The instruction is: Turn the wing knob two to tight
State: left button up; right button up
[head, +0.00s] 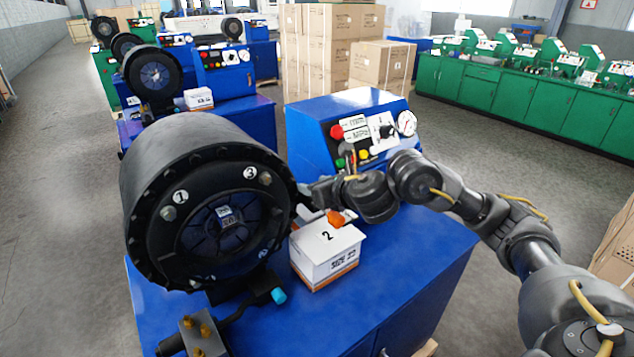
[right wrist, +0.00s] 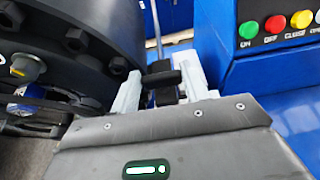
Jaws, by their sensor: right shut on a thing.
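A black wing knob (right wrist: 162,78) shows in the right wrist view, beside the round crimper head (right wrist: 85,45). My right gripper (right wrist: 158,92) has its two pale fingers on either side of the knob and is shut on it. In the head view, my right gripper (head: 306,192) reaches in between the crimper head (head: 215,205) and the blue control box (head: 350,130); the knob is hidden there behind the gripper and arm. The head's front bears the numbers 1, 2 and 3. I cannot read the knob's turn angle. My left gripper is not in view.
A white box (head: 328,255) marked 2 stands on the blue cabinet just below my right gripper, with an orange piece (head: 336,218) above it. A lever with a cyan tip (head: 279,296) lies in front. More crimpers and cardboard boxes (head: 335,45) stand behind.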

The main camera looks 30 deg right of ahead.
jog(key=o, duration=0.9)
jog(key=shift+o, duration=0.4)
jog(key=shift+d+f, duration=0.1)
jog(key=shift+d, duration=0.05)
jog(key=shift+s, duration=0.1)
